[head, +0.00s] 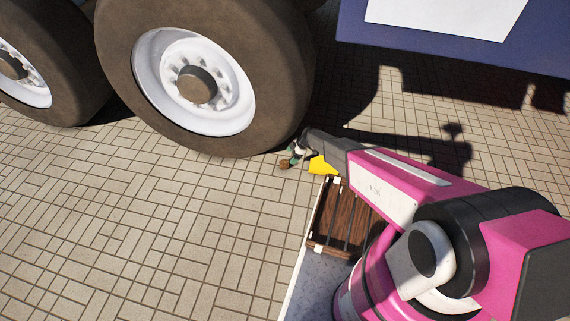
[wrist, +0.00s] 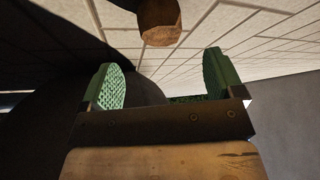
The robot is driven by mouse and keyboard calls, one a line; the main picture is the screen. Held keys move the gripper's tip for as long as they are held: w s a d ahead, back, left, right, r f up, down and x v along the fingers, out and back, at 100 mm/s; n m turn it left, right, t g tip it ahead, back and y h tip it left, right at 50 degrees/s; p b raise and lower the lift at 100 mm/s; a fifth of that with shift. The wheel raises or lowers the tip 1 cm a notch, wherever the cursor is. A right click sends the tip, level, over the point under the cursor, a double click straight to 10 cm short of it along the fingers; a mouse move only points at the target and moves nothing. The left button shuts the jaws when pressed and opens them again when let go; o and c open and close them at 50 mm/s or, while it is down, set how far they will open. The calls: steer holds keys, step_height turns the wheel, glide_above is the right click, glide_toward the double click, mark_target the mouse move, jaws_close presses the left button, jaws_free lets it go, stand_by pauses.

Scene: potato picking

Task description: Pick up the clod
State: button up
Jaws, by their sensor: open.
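The clod (wrist: 160,24) is a brown, blunt-ended lump at the top middle of the wrist view, partly cut off by the frame edge. In the head view a small brown shape (head: 285,165) beside the fingers appears to be the same clod. My gripper (wrist: 164,79) has two green textured finger pads spread wide, with nothing held between them. The clod appears beyond the fingertips in the wrist view. My gripper (head: 296,154) is small and partly hidden by my arm in the head view, low near the large wheel.
A large brown-tyred wheel (head: 125,60) stands just behind my gripper, with another wheel (head: 45,100) at left. A brown slatted wooden crate (head: 323,228) lies below my arm. A small yellow object (head: 319,166) is beside the gripper. Tiled paving (head: 150,220) is clear at left.

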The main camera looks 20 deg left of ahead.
mark_target(286, 162)
steer(key=x, duration=0.8)
steer(key=shift+f, duration=0.25)
steer(key=c, duration=1.1)
